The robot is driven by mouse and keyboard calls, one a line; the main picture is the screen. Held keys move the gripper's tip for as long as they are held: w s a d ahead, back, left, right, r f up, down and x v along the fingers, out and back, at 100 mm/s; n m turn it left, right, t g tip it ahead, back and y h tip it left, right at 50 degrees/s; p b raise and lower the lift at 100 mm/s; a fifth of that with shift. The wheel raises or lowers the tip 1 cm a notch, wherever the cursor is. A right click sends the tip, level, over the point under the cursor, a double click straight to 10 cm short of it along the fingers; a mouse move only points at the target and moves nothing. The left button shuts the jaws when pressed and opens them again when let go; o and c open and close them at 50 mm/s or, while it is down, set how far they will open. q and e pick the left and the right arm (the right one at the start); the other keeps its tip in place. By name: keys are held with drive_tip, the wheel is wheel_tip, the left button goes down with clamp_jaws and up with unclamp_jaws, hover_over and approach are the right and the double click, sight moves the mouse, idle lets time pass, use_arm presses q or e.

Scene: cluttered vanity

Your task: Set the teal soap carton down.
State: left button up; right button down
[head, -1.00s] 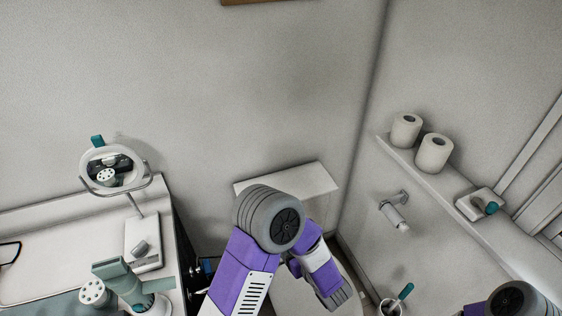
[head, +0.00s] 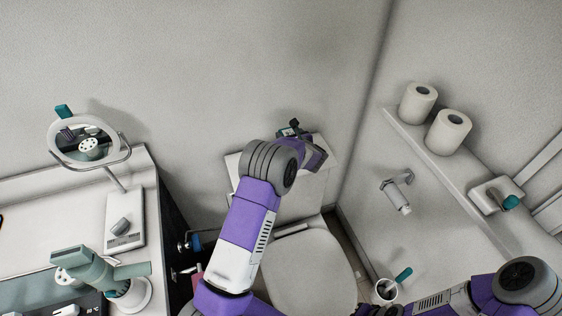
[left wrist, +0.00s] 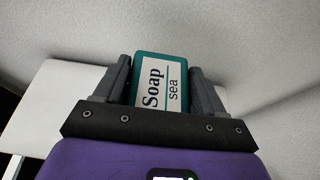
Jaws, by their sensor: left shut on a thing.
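The teal soap carton, with a white "Soap sea" label, sits between the two fingers of my left gripper in the left wrist view (left wrist: 160,88). My left gripper (head: 294,129) is shut on it, over the white toilet tank lid (head: 236,172) in the head view. There the carton is mostly hidden by the gripper and wrist. I cannot tell whether the carton touches the lid. My right arm is at the lower right; its dark end is cut off by the bottom edge, so its fingers are unclear.
The toilet seat (head: 312,270) is below the tank. A ledge with two paper rolls (head: 418,103) and a paper holder (head: 398,192) are on the right wall. A cup with a teal-handled brush (head: 386,291) stands at the lower right. The vanity with a round mirror (head: 85,141) is at left.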

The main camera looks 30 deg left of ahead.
use_arm(q)
drive_tip(key=shift+w+a, duration=0.35)
drive_tip(key=shift+a, duration=0.1)
wheel_tip(320, 180, down, 10)
drive_tip(key=shift+w+r+b, duration=0.15)
drive_tip(key=shift+r+b, duration=0.05)
drive_tip(key=shift+b, duration=0.55)
drive_tip(key=shift+f, duration=0.1)
drive_tip(key=o, duration=1.1)
